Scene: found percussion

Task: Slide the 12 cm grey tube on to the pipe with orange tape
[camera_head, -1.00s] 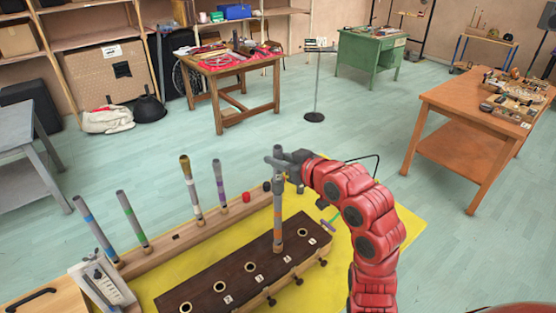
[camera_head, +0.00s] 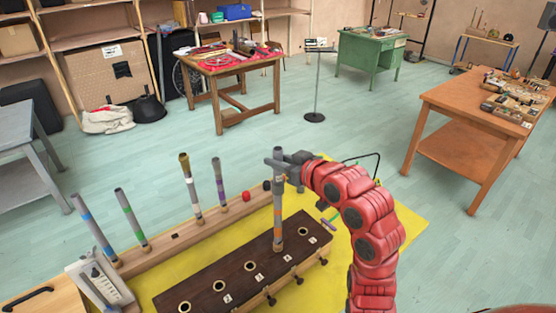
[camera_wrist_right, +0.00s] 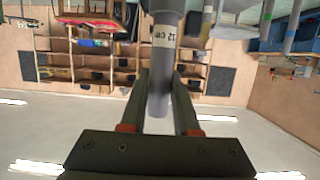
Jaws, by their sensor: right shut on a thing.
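The 12 cm grey tube (camera_head: 278,180) is upright in my right gripper (camera_head: 277,163), which is shut on it near its upper end. In the right wrist view the tube (camera_wrist_right: 158,98) runs between the two fingers, and its label reads 12 cm. Below it, in line with it, the pipe with orange tape (camera_head: 278,208) stands upright in the dark slotted block (camera_head: 205,277). The tube appears to be over the pipe's upper part; how far is hard to tell. My left gripper is not in view.
Several other taped pipes stand in a wooden rail behind the block, among them a blue-banded one (camera_head: 88,220), a green-banded one (camera_head: 130,215) and a purple-banded one (camera_head: 219,180). A red knob (camera_head: 246,196) is on the rail.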

